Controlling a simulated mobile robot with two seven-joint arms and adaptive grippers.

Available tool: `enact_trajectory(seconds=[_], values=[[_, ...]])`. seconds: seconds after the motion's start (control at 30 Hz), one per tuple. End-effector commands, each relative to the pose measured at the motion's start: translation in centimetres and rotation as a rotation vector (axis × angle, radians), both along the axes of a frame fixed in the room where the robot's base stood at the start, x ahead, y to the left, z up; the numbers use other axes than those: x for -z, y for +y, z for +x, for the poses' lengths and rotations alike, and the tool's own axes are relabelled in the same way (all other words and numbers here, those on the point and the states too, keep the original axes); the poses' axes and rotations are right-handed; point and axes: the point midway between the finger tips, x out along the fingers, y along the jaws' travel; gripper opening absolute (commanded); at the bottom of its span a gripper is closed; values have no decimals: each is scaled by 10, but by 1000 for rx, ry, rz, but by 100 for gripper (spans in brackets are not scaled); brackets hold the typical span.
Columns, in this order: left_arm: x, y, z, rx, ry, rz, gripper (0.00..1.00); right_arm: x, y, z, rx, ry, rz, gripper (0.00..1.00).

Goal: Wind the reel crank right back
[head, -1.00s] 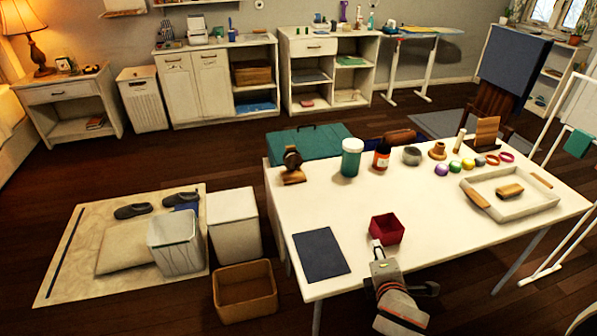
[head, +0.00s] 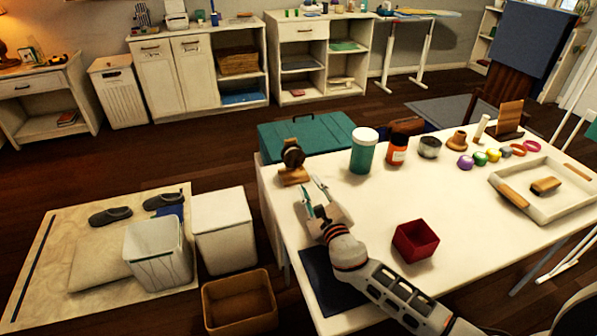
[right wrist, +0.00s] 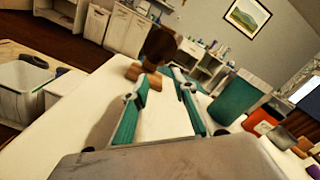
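The reel (head: 292,160) is a dark round drum on a wooden stand at the far left corner of the white table (head: 385,205). It also shows in the right wrist view (right wrist: 157,48), straight ahead beyond the fingertips. The crank cannot be made out clearly in either view. My right gripper (head: 315,189) is open and empty, low over the table just in front of the reel and apart from it. Its two teal fingers (right wrist: 160,82) are spread in the right wrist view. My left gripper is not in view.
A red box (head: 415,241) sits near the table's front, and a dark mat (head: 325,280) lies under my right arm. A white tray (head: 550,207) is at the right.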

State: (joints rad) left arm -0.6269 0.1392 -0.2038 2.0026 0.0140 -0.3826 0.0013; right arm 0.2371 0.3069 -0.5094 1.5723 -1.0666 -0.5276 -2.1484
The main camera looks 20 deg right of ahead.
Motion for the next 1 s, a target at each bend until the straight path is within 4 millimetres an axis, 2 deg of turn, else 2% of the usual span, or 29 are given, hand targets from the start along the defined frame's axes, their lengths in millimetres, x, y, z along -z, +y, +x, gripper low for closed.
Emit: enact_trajectory(seconds=[0.23, 0.5, 0.67, 0.9, 0.93, 1.0], values=[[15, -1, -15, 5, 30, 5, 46, -1, 1, 32, 2, -3, 4, 27], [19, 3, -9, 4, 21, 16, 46, 0, 2, 67, 2, -1, 4, 27], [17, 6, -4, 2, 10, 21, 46, -1, 2, 75, 2, -1, 5, 27], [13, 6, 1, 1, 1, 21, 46, -3, 2, 76, 2, -3, 5, 27], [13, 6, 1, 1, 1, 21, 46, -3, 2, 76, 2, -3, 5, 22], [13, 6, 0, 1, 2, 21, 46, -3, 2, 76, 2, -3, 5, 3]])
